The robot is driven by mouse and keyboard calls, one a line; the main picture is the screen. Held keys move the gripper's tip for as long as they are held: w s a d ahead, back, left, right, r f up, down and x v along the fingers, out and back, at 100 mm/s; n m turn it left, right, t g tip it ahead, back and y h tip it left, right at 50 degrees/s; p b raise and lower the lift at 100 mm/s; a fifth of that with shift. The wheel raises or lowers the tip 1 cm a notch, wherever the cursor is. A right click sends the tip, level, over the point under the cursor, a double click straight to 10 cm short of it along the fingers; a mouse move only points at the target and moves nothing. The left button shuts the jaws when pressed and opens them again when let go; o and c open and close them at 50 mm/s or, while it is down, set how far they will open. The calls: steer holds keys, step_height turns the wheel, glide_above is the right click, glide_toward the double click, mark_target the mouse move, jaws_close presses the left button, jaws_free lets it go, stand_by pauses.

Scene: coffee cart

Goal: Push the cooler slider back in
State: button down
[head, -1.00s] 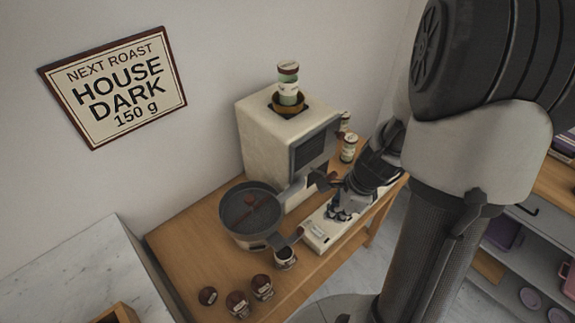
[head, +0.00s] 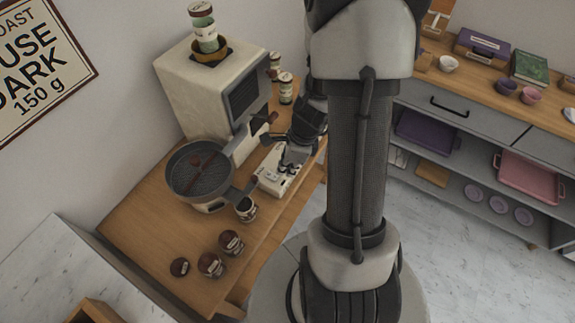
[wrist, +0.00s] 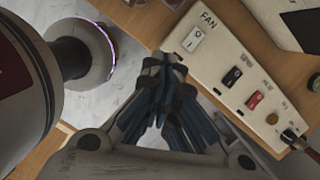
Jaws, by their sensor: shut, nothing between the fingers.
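The round dark cooler pan (head: 212,182) sits on the wooden cart in front of the cream roaster (head: 190,95). A grey handle-like piece (head: 244,191) juts from its right side, above a small cup (head: 246,209). I cannot tell whether this piece is the slider, or how far out it is. My gripper (head: 287,165) is over the white switch panel (head: 268,183), right of the pan. In the wrist view my gripper (wrist: 166,62) is shut and empty, beside the panel edge (wrist: 232,62) near the FAN switch (wrist: 197,39). The pan is not clearly visible there.
Several dark-lidded jars (head: 231,242) stand at the cart's front. Canisters (head: 286,88) stand behind the roaster's right side. A marble counter (head: 45,270) is at lower left.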

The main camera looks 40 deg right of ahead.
steer(key=w+a+f+b, duration=0.2)
steer(key=w+a+f, duration=0.1)
steer(key=f, duration=0.1)
steer(key=shift+w+a+f, duration=0.25)
steer(key=shift+a+f, duration=0.05)
steer(key=shift+a, duration=0.05)
steer(key=w+p, duration=0.1)
steer(key=w+a+p, duration=0.1)
steer(key=w, duration=0.1)
steer(key=w+p, duration=0.1)
steer(key=shift+w+a, duration=0.35)
